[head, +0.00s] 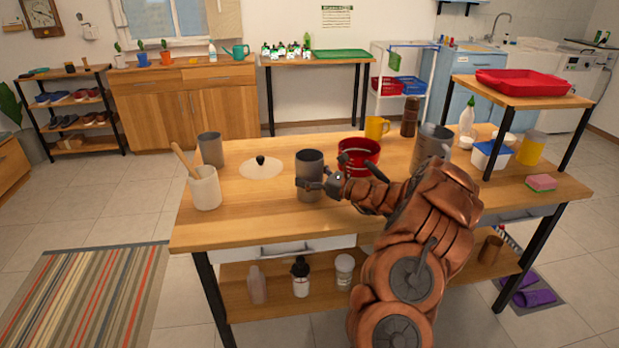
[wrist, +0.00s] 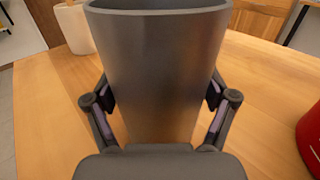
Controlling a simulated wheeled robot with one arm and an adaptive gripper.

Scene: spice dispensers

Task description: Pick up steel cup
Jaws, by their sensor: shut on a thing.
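A dark grey steel cup (head: 310,168) stands upright at the middle of the wooden table. My gripper (head: 318,186) is at its lower part, reaching in from the right, and is shut on it. In the wrist view the cup (wrist: 155,70) fills the middle, with one finger pressed to each side. The cup's base is hidden behind the gripper's palm there, and I cannot tell whether it touches the table. Another grey cup (head: 210,149) stands at the left of the table, and a grey vessel (head: 431,146) stands at the right.
A red pot (head: 359,156) is close on the right of the held cup. A white lid (head: 261,167) lies to its left, and a cream utensil crock (head: 204,188) stands near the left edge. A yellow mug (head: 376,127) is behind. The front left tabletop is clear.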

